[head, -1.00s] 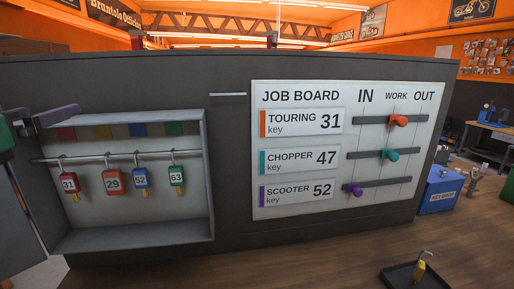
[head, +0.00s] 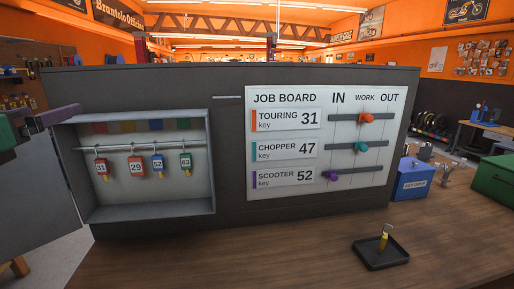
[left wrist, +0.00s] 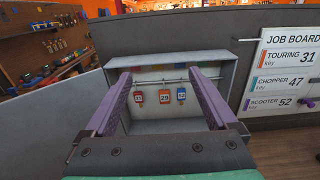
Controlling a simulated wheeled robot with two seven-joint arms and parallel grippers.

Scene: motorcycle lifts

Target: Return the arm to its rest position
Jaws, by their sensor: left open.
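My left gripper (head: 58,116) shows at the left edge of the head view, with a purple finger beside the open key cabinet (head: 150,213). In the left wrist view its two purple fingers (left wrist: 160,74) are spread apart with nothing between them, facing the cabinet. Tagged keys hang on the cabinet's rail: red 31 (head: 101,167), orange 29 (head: 136,168), blue 52 (head: 158,163) and green 63 (head: 186,161). The left wrist view shows 31, 29 and 52; I cannot make out 63 there. My right gripper is out of view.
The job board (head: 258,190) has orange and teal sliders near WORK and a purple one at IN. A black tray (head: 366,262) holding a yellow-tagged item (head: 384,240) lies on the wooden counter. A blue key-drop box (head: 412,182) and a green case (head: 494,182) stand right.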

